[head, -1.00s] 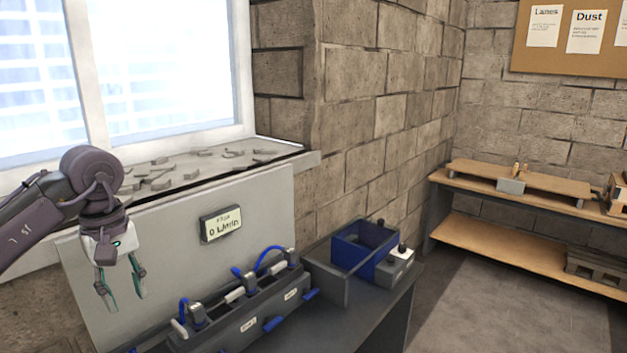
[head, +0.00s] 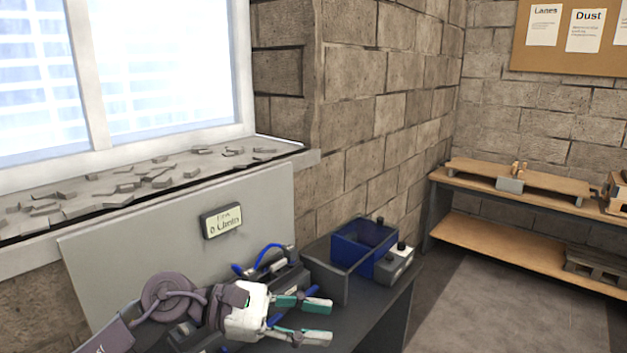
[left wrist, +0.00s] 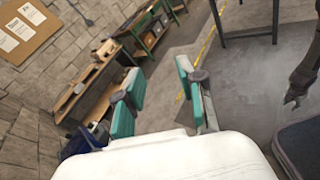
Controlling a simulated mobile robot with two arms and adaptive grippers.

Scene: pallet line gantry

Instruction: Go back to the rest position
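My left gripper (head: 318,320) is low over the bench in the head view, pointing right. Its two teal-padded fingers are apart with nothing between them. In the left wrist view the same gripper (left wrist: 160,86) shows an empty gap between its fingers. Its arm hides much of the dark fixture with blue cables (head: 275,268). A dark, arm-like part with a claw-like end shows at the right edge of the left wrist view; it may be my right arm, and its finger state is unclear.
A blue bin (head: 362,245) and a grey box with black knobs (head: 395,264) stand at the bench's right end. A small sign (head: 222,221) is on the grey panel (head: 140,250) behind. A wooden shelf (head: 530,262) stands along the far wall. The floor (head: 500,310) between is clear.

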